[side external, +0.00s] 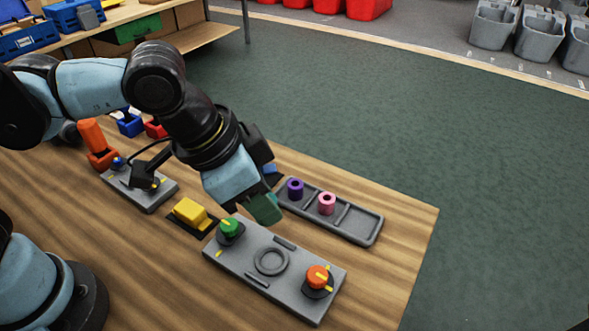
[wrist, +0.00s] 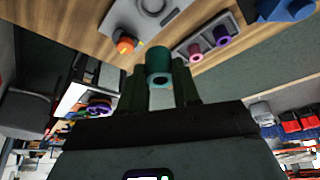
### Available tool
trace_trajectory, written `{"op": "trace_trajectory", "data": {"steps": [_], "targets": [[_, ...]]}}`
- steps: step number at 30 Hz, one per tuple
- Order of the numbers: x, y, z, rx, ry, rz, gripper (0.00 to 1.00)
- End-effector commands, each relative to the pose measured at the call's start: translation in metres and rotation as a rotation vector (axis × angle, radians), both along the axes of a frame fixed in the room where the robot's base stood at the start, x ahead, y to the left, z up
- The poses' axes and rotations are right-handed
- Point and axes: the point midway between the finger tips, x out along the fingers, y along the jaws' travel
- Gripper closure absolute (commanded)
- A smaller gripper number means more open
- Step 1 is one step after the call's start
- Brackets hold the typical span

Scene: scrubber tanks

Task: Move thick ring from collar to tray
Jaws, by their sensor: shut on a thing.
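A thick teal ring (wrist: 158,66), a short tube with a hole through it, sits between the two fingers of my gripper (wrist: 159,76) in the wrist view. My gripper is shut on it. In the side view my gripper (side external: 262,207) hangs between the plate and the tray, with the dark green piece at its tip partly covered. The collar (side external: 271,261), a raised grey circle on the grey plate (side external: 235,262), is bare. The long grey tray (side external: 357,221) has three compartments. A purple ring (side external: 295,188) stands in the left one, a pink ring (side external: 326,203) in the middle one; the right one is empty.
The plate carries a green knob (side external: 229,227) and an orange knob (side external: 318,276) at its ends. A yellow block (side external: 190,213) lies left of the plate. A smaller grey fixture (side external: 140,188) stands farther left. Free wood lies right of the tray.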

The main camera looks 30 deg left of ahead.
Motion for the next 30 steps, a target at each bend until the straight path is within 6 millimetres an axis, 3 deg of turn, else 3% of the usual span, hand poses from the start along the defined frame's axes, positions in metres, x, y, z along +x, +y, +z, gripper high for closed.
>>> {"op": "trace_trajectory", "data": {"steps": [10, 30], "targets": [[0.000, 0.000, 0.002, 0.000, 0.000, 0.000, 1.00], [0.000, 0.000, 0.033, 0.000, 0.000, 0.000, 1.00]]}}
